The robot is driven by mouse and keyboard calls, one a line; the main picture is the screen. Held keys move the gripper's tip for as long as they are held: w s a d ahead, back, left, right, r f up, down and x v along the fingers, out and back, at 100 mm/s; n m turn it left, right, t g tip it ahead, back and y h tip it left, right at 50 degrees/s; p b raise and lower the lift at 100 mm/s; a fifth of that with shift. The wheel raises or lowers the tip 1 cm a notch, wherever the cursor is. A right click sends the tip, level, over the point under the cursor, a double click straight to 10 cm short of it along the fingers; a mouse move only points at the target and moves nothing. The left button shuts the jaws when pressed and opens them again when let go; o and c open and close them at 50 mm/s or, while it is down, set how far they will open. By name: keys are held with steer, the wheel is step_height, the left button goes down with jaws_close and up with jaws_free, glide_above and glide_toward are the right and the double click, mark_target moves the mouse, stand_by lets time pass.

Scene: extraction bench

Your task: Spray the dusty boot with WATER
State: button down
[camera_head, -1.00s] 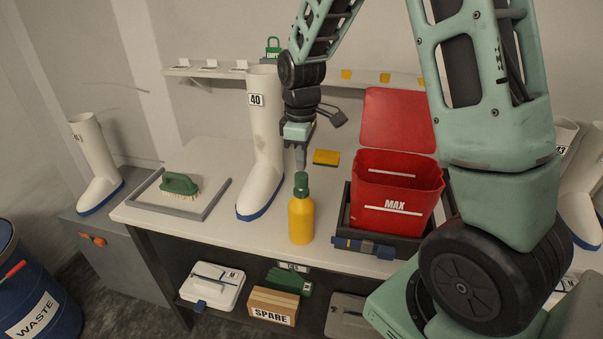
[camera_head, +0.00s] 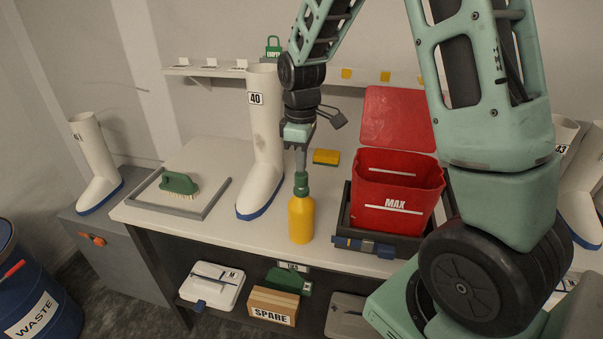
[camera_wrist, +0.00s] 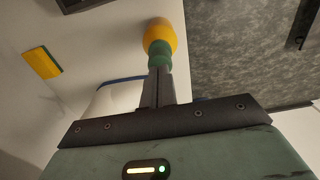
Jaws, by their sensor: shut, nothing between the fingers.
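A yellow bottle (camera_head: 301,220) with a green top stands upright near the bench's front edge. No label on it is readable; it also shows in the wrist view (camera_wrist: 160,35). My gripper (camera_head: 300,170) points down with its fingers together, right at the green top. In the wrist view my fingertips (camera_wrist: 159,70) overlap the green top; I cannot tell whether they touch it. A tall white boot (camera_head: 267,130) marked 40, with a blue sole, stands on the bench just left of and behind the bottle. Dust on it is hard to make out.
A red bin (camera_head: 395,196) marked MAX stands in a dark tray right of the bottle. A green brush (camera_head: 179,183) lies in a grey-framed area at left. A yellow sponge (camera_head: 326,157) lies behind the bottle. Other boots stand at far left (camera_head: 96,160) and right.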

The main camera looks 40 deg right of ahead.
steer(key=shift+f+b, duration=0.4)
steer(key=shift+f, duration=0.25)
steer(key=shift+r, duration=0.1)
steer(key=shift+r+p, duration=1)
steer(key=shift+r, duration=0.05)
steer(key=shift+f, duration=0.2)
steer(key=shift+f+b, duration=0.8)
steer(key=shift+f, duration=0.2)
steer(key=shift+r, duration=0.15)
steer(key=shift+r+p, duration=1)
